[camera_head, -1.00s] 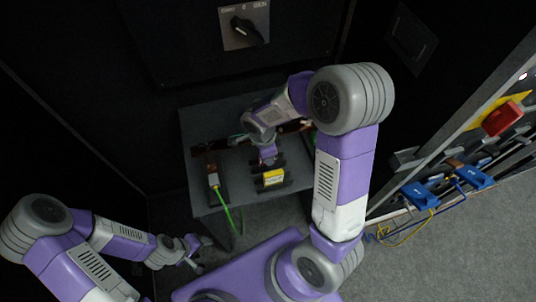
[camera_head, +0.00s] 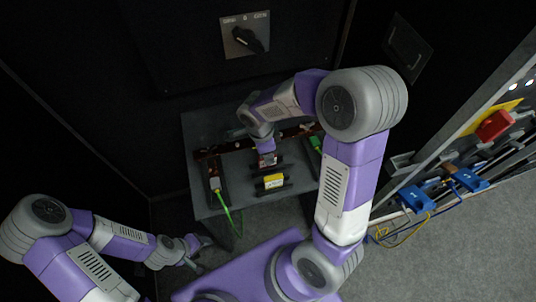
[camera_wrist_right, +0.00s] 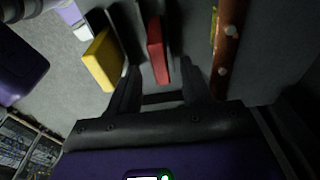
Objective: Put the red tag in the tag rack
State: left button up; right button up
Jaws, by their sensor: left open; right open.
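In the right wrist view, the red tag (camera_wrist_right: 157,50) stands upright, its near end between the tips of my right gripper (camera_wrist_right: 160,85). The fingers are apart, with gaps at the tag's sides. In the head view my right gripper (camera_head: 267,158) is over the grey table and mostly covers the red tag. A yellow tag (camera_head: 273,181) sits between black bars just in front of it; it also shows in the wrist view (camera_wrist_right: 103,60). I cannot tell whether these bars are the tag rack. My left gripper (camera_head: 192,262) is open and empty, low at the left, away from the table.
A brown strip (camera_head: 236,146) lies along the back of the grey table (camera_head: 200,130). A plug with a green cable (camera_head: 226,212) is at the table's left. A green connector (camera_head: 316,143) is at the right. Blue connectors (camera_head: 417,197) hang on the rails at far right.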

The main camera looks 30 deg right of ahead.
notch_tip(320, 180, up, 8)
jog(key=a+p, duration=0.1)
jog(key=shift+f, duration=0.2)
dwell(0.4)
